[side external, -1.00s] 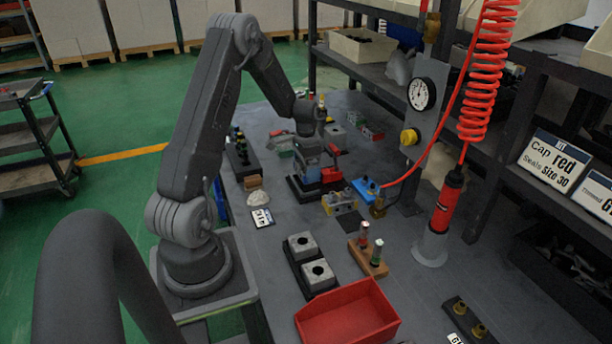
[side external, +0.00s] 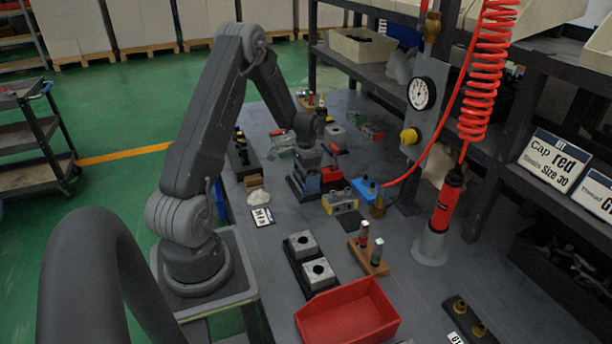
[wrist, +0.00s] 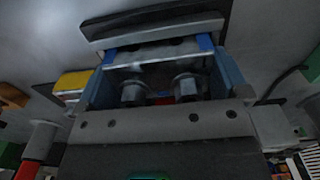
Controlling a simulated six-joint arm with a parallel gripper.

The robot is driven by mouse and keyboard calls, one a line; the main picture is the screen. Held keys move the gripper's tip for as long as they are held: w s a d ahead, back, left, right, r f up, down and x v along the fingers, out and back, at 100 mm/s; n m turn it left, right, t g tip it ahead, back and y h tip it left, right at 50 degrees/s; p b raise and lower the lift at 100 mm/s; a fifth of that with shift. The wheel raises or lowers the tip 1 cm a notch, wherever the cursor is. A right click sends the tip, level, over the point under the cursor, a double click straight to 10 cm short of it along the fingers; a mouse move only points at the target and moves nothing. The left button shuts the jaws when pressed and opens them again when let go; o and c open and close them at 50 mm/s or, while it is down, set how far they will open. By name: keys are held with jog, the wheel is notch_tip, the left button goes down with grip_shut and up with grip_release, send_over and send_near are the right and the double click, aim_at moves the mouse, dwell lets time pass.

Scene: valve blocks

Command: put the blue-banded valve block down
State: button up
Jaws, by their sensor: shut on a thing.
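My gripper (side external: 309,168) points down over the far middle of the bench. It is shut on the blue-banded valve block (side external: 312,185), which is partly hidden by the jaws in the side view. In the wrist view the block (wrist: 160,55) is pale grey with blue bands at both ends, and it sits between the jaws. A dark plate (wrist: 155,22) lies just beyond it. In the side view the block is low, at a dark base (side external: 300,193) beside red parts (side external: 331,174). I cannot tell whether the block touches the base.
A grey block with yellow and blue parts (side external: 340,203) and a blue fitting with a red hose (side external: 368,188) stand close on the right. Nearer are two grey blocks on a black base (side external: 318,272), a wooden stand (side external: 368,259) and a red bin (side external: 348,316).

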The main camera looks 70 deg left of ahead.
jog(key=o, duration=0.9)
jog(key=shift+s+d+f, duration=0.1)
jog(key=shift+f, duration=0.5)
jog(key=shift+o, duration=0.2)
notch_tip(320, 180, up, 13)
jog(key=w+d+r+t, duration=0.1)
jog(key=d+r, duration=0.7)
jog(key=d, duration=0.2)
jog(key=s+d+r+t, duration=0.2)
jog(key=s+d+r, duration=0.2)
jog(key=s+d, duration=0.3)
jog(key=s+d+r+t, duration=0.2)
jog(key=s+d, duration=0.5)
jog(key=d, duration=0.9)
jog(key=shift+r+t, duration=0.3)
jog(key=shift+r, duration=0.55)
jog(key=shift+d, duration=0.1)
